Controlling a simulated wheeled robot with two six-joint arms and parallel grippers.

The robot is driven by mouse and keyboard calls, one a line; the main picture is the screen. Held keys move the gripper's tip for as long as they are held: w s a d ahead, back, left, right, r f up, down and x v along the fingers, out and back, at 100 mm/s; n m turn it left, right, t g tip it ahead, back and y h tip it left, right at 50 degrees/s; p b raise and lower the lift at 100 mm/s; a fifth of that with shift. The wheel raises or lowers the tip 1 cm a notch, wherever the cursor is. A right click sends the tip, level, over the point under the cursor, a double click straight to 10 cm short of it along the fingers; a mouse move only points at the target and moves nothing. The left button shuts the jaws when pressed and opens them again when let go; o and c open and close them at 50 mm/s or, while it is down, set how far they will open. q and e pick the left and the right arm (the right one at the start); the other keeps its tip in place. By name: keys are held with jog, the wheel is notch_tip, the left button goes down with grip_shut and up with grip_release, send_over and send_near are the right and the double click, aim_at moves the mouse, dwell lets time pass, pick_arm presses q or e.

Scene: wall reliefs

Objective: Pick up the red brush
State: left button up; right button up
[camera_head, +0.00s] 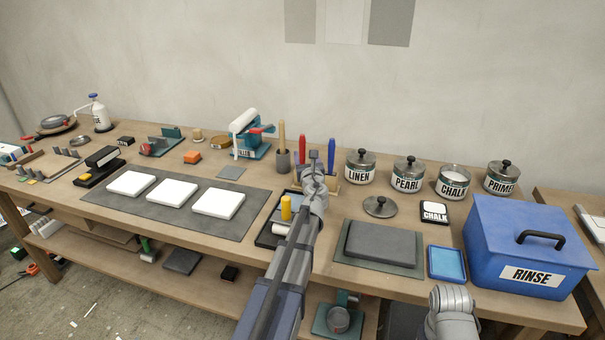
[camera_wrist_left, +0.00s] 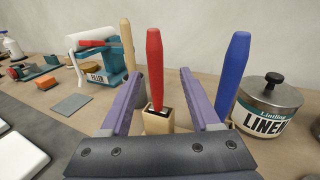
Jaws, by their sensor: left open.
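The red brush (camera_head: 303,147) stands upright, handle up, in a small wooden holder (camera_head: 331,187) on the bench. In the left wrist view the red brush (camera_wrist_left: 155,62) rises between the two purple fingers of my left gripper (camera_wrist_left: 160,82). The fingers are open, with a gap on each side of the handle. In the head view my left gripper (camera_head: 315,160) is at the holder and hides part of it. A blue brush (camera_wrist_left: 232,72) stands just right of the right finger.
Lidded jars, with LINEN (camera_head: 360,166) nearest, stand right of the holder. A pot with a wooden-handled tool (camera_head: 281,135) and a teal FILLER stand (camera_head: 262,150) are on the left. A tray with a yellow-handled roller (camera_head: 286,207) lies in front. The blue RINSE box (camera_head: 490,245) is far right.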

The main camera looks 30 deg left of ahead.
aim_at(301, 143)
pick_arm(q)
jog(key=shift+w+a+m, duration=0.1)
jog(key=shift+a+m, duration=0.15)
jog(key=shift+m, duration=0.25)
jog(key=shift+x, duration=3.95)
jog(key=shift+a+r, duration=0.1)
jog(key=shift+r, duration=0.05)
grip_shut()
